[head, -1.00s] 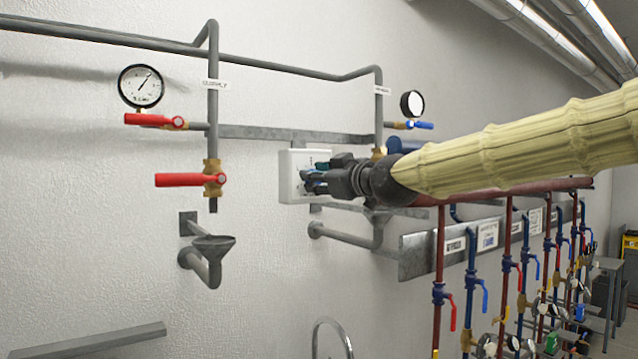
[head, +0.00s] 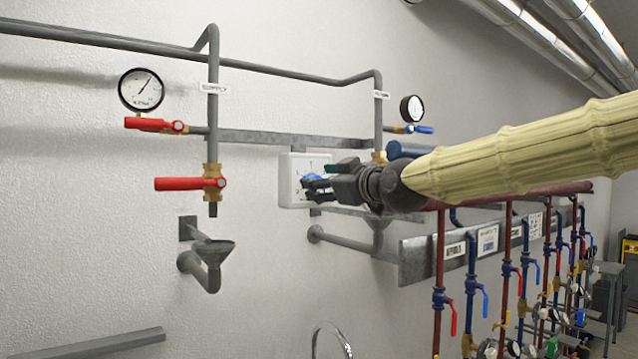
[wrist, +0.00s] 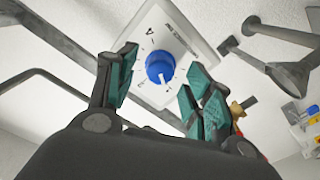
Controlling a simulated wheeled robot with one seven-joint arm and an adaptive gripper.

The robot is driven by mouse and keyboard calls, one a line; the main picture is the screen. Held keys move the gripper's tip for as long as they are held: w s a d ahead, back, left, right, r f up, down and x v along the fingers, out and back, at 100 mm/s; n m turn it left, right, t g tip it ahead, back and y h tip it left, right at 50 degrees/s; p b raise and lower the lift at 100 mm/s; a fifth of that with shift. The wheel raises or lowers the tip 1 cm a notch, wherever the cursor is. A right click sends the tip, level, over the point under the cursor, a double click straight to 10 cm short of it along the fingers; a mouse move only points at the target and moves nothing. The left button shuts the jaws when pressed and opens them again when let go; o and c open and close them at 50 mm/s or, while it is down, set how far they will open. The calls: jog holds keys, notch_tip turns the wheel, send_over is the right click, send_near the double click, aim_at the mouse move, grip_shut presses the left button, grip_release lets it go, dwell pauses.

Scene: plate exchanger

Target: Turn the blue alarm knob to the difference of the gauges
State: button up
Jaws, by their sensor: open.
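The blue alarm knob (wrist: 160,68) sits on a white box (wrist: 185,28) with dial marks. A white pointer line on the knob points toward the lower side in the wrist view. In the head view, the white box (head: 290,183) is on the wall, with the knob (head: 316,177) partly hidden by my gripper (head: 308,184). My gripper is open in front of the knob; in the wrist view its teal-padded fingers (wrist: 158,88) stand to either side, apart from it. The supply gauge (head: 141,89) has its needle up and right. The return gauge (head: 412,108) is seen obliquely; its reading is unclear.
Red-handled valves (head: 189,183) and a drain funnel (head: 213,249) are left of the box. A blue-handled valve (head: 424,129) is by the return gauge. A grey rail (head: 297,137) runs above the box. Several red and blue pipes with valves stand at right.

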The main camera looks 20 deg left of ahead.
jog(key=v, duration=1)
jog(key=shift+s, duration=0.1)
